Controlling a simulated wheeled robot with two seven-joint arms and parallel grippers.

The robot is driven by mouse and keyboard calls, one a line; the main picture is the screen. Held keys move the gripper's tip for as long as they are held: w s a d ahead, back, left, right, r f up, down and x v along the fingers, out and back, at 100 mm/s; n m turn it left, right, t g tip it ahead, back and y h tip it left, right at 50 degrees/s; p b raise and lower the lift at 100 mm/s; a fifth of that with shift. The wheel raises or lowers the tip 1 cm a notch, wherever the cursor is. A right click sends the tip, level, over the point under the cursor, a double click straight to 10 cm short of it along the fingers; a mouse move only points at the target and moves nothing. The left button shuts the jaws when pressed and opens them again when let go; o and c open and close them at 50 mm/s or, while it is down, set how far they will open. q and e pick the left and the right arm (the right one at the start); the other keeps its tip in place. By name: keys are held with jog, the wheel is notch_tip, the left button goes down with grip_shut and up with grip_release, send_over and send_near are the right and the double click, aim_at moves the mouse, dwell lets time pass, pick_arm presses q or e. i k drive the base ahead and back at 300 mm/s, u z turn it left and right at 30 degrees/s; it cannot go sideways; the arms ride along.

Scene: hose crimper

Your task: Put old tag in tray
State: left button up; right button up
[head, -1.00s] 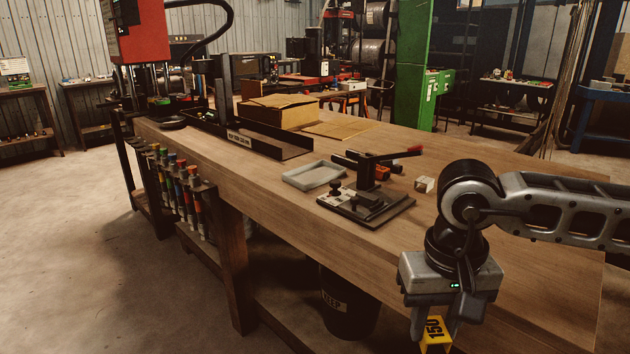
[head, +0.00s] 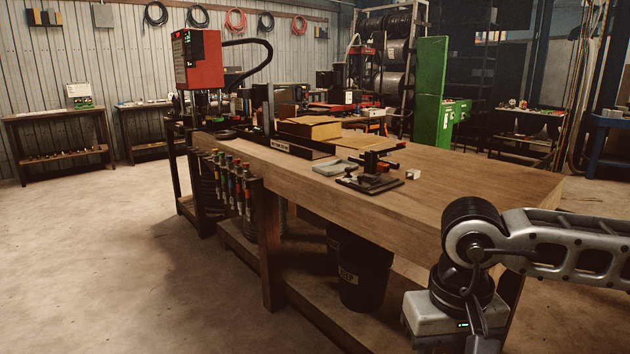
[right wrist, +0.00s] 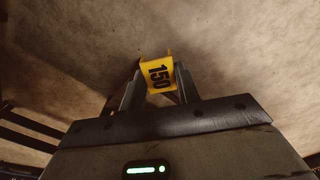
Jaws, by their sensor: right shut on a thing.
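My right gripper (right wrist: 157,82) is shut on a yellow tag (right wrist: 158,72) marked 150, seen in the right wrist view over bare floor. In the head view my right wrist is low at the right, in front of the bench; its fingers and the tag are below the picture edge. A shallow grey tray (head: 336,168) lies on the bench, left of a dark fixture plate (head: 369,184). It looks empty, though it is small from here. My left gripper is not in view.
The wooden bench (head: 470,185) has clear top at its right end. A small pale block (head: 413,174) sits near the fixture. A cardboard box (head: 309,128) and a black rail stand behind the tray. A dark bin (head: 362,275) is under the bench.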

aim_at(336, 168)
jog(key=u, duration=0.9)
jog(key=i, duration=2.65)
jog(key=z, duration=1.05)
